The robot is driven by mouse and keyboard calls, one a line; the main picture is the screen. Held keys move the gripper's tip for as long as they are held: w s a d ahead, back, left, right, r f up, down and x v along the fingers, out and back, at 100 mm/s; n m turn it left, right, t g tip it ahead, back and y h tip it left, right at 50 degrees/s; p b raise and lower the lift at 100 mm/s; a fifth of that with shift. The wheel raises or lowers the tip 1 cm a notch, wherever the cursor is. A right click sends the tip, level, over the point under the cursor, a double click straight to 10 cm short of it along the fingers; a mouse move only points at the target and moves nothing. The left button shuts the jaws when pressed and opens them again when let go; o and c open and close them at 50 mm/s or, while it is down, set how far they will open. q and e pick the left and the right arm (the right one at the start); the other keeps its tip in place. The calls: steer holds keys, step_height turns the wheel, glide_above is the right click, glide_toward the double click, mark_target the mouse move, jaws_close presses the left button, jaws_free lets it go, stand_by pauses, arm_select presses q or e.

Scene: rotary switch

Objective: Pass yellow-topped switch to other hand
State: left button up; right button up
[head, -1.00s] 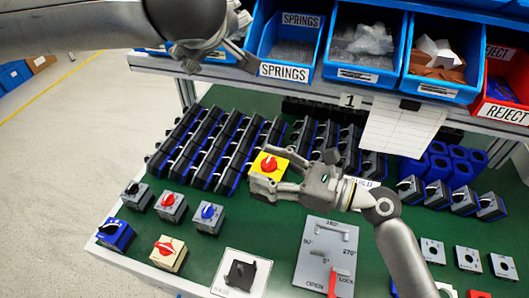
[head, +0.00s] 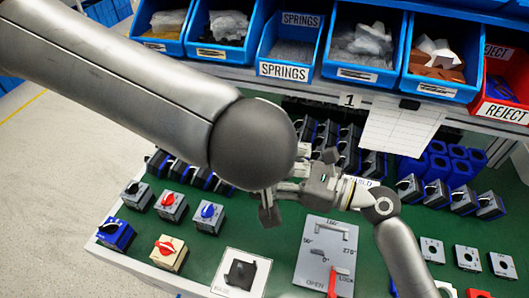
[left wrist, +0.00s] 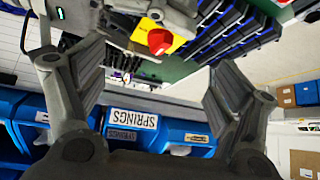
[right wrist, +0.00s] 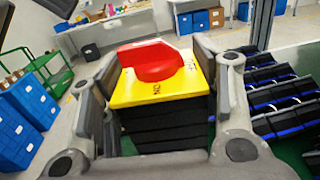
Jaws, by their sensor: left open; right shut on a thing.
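The yellow-topped switch has a yellow plate, a red knob and a black body. In the right wrist view the switch (right wrist: 160,88) sits between the fingers of my right gripper (right wrist: 158,75), which is shut on it. It also shows in the left wrist view (left wrist: 178,42), beyond and above the gap of my left gripper (left wrist: 155,70), which is open and empty. In the head view my left arm hides the switch and the right fingertips; my right gripper's body (head: 318,186) shows beside the arm. Part of a left finger (head: 269,212) shows below it.
On the green table, several switches with red, blue or black knobs (head: 172,205) stand at left. A base plate (head: 228,285) and a grey dial panel with a red lever (head: 313,262) lie in front. Blue bins (head: 284,70) and a red reject bin (head: 500,108) line the back.

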arm_select(q)
steer(key=x, duration=0.6)
steer(key=shift+w+f, duration=0.1)
steer(key=c, duration=1.1)
steer(key=shift+c, duration=1.1)
arm_select(e)
steer(key=o, duration=1.1)
steer(key=shift+r, duration=0.1)
arm_select(q)
steer(key=shift+c, duration=0.5)
arm_select(e)
steer(key=shift+o, duration=0.9)
